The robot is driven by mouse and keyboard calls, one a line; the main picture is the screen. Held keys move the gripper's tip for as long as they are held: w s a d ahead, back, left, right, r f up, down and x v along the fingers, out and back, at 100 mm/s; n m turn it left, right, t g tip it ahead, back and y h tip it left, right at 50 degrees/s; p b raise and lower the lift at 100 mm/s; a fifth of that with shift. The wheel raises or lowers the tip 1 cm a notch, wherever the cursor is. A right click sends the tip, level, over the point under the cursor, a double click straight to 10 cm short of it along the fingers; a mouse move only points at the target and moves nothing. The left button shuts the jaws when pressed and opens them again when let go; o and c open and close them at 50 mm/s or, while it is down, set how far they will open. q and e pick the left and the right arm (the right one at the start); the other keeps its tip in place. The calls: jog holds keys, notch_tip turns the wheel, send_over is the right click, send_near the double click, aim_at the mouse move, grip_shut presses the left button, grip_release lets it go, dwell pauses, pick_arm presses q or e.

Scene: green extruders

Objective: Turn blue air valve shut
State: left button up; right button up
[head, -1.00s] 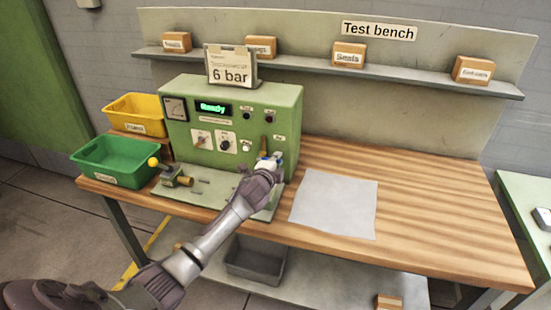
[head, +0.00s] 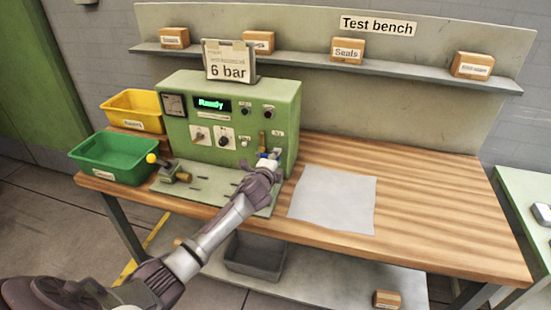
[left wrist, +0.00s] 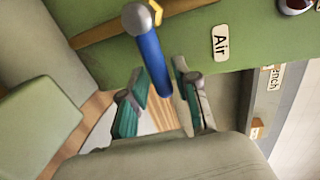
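The blue air valve handle (left wrist: 152,62) is a straight lever on a grey hub (left wrist: 137,18), beside the "Air" label (left wrist: 220,42) on the green panel. Its free end points down in the left wrist view, toward the gap between my fingers. In the head view only a small blue part (head: 263,155) shows at the panel's lower right. My left gripper (left wrist: 162,103) is open, one finger on each side of the handle's line, with visible gaps; I cannot tell if either finger touches it. My left gripper also shows in the head view (head: 271,163), partly hiding the valve. My right gripper is out of view.
The green machine (head: 285,125) reads "Ready" and carries knobs and a "6 bar" sign (head: 228,65). A fixture with a yellow knob (head: 152,158) and green (head: 110,165) and yellow (head: 135,108) bins stand left. A grey sheet (head: 335,200) lies right; bare wood lies beyond.

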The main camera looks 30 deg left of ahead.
pick_arm(q)
jog(key=shift+o, duration=0.3)
jog(key=shift+r, duration=0.1)
jog(key=v, duration=1.2)
